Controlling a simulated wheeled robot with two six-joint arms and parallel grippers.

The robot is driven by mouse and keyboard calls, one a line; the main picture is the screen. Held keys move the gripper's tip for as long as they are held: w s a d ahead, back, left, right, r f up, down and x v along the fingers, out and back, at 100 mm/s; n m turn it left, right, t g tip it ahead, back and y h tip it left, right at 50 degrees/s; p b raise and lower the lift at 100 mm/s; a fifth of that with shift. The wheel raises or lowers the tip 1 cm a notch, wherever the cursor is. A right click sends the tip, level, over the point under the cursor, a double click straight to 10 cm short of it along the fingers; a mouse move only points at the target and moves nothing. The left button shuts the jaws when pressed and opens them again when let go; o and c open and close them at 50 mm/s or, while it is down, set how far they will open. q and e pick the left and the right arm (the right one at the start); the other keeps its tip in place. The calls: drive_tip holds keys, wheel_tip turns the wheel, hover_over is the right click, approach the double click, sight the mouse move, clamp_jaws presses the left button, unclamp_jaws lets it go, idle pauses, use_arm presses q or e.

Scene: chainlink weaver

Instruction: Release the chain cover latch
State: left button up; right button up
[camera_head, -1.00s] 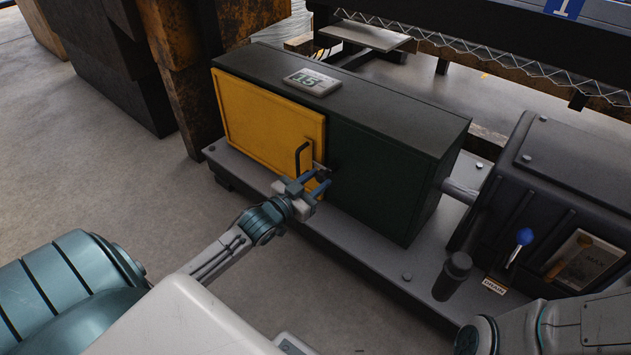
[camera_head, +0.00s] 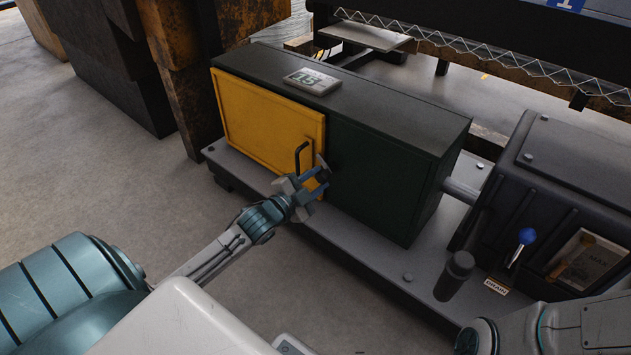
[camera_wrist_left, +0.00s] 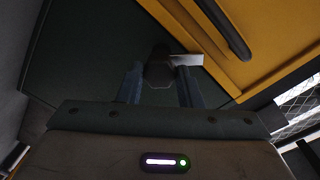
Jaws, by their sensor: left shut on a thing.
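The chain cover is a dark green box (camera_head: 395,185) with a yellow door (camera_head: 262,118) on its front. The door has a black bar handle (camera_head: 299,158). The latch is a dark knob (camera_wrist_left: 158,70) with a pale metal tab (camera_wrist_left: 188,60) reaching across to the yellow door edge in the left wrist view. My left gripper (camera_head: 320,178) is at the door's right edge, just right of the handle, shut on the latch knob. In the left wrist view its two blue-grey fingers (camera_wrist_left: 158,86) sit on either side of the knob. My right gripper is out of view.
The cover stands on a grey base plate (camera_head: 375,265). A dark housing (camera_head: 570,190) with a blue-knobbed lever (camera_head: 526,237) and a black post (camera_head: 455,277) stand at the right. Rusty blocks (camera_head: 180,75) stand behind left. The floor in front is clear.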

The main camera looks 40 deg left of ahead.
use_arm(q)
drive_tip(key=m, duration=0.4)
drive_tip(key=m+p, duration=0.1)
drive_tip(key=m, duration=0.4)
drive_tip(key=shift+y, duration=0.3)
idle(0.5)
drive_tip(key=o, duration=1)
drive_tip(key=shift+s, duration=0.15)
